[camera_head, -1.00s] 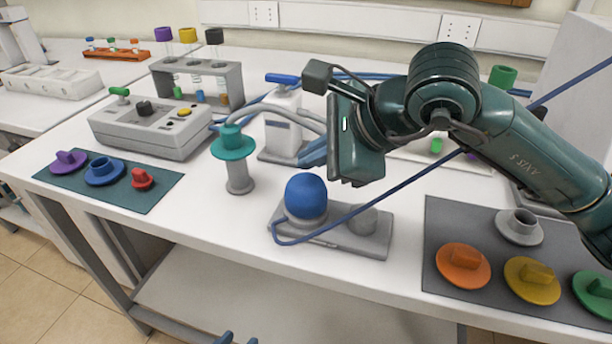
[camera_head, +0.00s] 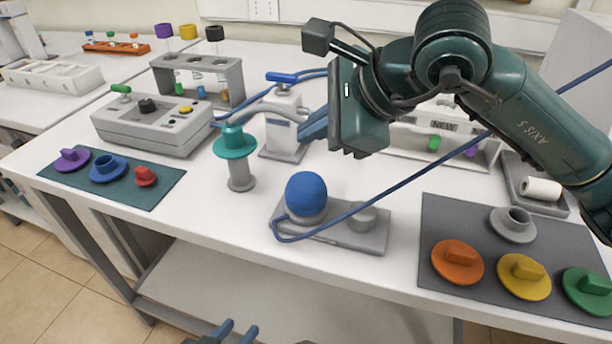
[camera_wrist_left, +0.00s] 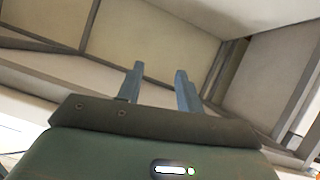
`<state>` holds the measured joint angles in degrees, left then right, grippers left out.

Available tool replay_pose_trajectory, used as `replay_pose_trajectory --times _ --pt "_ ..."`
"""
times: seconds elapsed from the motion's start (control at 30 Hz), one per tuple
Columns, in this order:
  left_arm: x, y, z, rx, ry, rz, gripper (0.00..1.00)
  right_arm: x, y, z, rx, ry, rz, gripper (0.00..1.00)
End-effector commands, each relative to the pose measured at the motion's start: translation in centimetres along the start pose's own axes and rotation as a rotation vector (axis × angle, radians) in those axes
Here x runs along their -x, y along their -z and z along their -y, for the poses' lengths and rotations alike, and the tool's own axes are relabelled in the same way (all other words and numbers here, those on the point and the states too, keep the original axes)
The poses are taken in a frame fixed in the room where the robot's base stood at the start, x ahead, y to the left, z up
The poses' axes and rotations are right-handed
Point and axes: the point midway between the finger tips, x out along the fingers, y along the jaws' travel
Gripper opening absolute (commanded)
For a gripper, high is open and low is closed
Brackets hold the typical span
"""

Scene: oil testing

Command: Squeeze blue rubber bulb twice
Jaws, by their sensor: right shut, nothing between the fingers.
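The blue rubber bulb (camera_head: 306,193) stands round on a grey base (camera_head: 350,235) near the table's front edge. A blue tube runs from the base up to the right. My right gripper (camera_head: 306,132) is above the bulb and apart from it, its blue fingers pointing left, shut and empty. My left gripper (camera_head: 237,332) is low, below the table's front edge, with its two fingers apart and nothing between them. In the left wrist view its fingers (camera_wrist_left: 157,72) are also apart and empty.
A teal-topped spool (camera_head: 236,145) stands left of the bulb, by a white stand (camera_head: 285,125) with a blue lever. A grey mat (camera_head: 435,212) with coloured discs lies right, and a teal mat (camera_head: 120,195) left.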

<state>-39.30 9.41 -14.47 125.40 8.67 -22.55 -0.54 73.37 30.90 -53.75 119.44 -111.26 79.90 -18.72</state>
Motion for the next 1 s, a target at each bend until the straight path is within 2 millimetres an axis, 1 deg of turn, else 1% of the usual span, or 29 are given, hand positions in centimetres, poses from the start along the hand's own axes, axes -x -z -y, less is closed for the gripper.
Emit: replay_pose_trajectory --times 0.03,0.4,0.47,1.0 --pt "0.0 0.01 0.01 0.0 0.0 0.0 0.34 -0.01 0.0 -0.01 0.0 0.0 0.0 0.0" --pt "0.0 0.06 0.03 -0.001 0.0 -0.002 0.04 -0.01 0.01 -0.01 0.0 0.0 0.0 0.0" --pt "0.0 0.06 0.03 -0.001 0.001 -0.002 0.0 -0.01 0.01 -0.01 0.0 0.0 0.0 0.0" --pt "0.0 0.06 0.02 -0.001 0.0 -0.001 0.0 0.0 0.01 -0.01 0.0 0.0 0.0 0.0"
